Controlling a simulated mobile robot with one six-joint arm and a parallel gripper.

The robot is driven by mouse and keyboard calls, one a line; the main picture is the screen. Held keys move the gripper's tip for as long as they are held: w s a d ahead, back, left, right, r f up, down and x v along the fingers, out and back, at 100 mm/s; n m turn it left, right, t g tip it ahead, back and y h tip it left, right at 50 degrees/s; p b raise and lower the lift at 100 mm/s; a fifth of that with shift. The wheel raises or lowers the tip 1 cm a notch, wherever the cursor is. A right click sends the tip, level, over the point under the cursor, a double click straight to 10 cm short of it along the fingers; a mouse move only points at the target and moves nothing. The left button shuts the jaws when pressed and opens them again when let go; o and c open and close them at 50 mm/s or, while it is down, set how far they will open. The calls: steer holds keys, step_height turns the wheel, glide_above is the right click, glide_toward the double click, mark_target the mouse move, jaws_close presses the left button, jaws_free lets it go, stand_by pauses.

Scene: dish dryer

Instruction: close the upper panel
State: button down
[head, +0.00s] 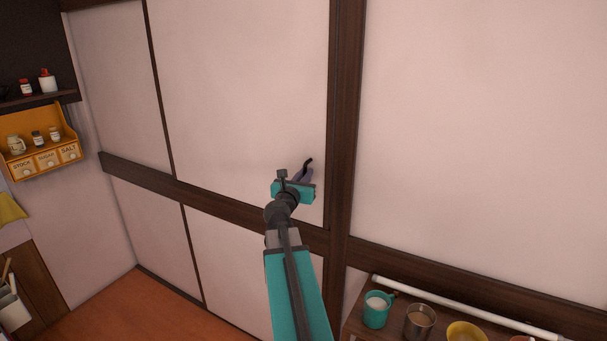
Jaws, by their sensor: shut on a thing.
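A pale upper panel (240,80) in a dark wooden frame fills the middle of the head view, with a narrower pale panel (110,85) to its left. My gripper (298,181) is in front of the middle panel's lower right part, left of the thick dark post. It is shut on a small purple-grey piece with a dark curved end (306,167). I cannot tell whether this piece is fixed to the panel or only in front of it. My arm hides part of the panels below.
A dark rail (220,206) divides upper from lower panels. At lower right, a wooden shelf holds a teal mug (377,309), a metal cup (419,321) and a yellow bowl (466,332), with a white tube (470,309) behind. An orange spice rack (40,140) hangs at left.

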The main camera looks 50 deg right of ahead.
steer(key=shift+s+d+f, duration=0.1)
steer(key=shift+s+f, duration=0.05)
steer(key=shift+s, duration=0.45)
steer(key=c, duration=2.1)
jaws_free()
steer(key=o, duration=0.3)
steer(key=shift+s, duration=0.2)
steer(key=shift+w, duration=0.1)
steer(key=shift+w, duration=0.1)
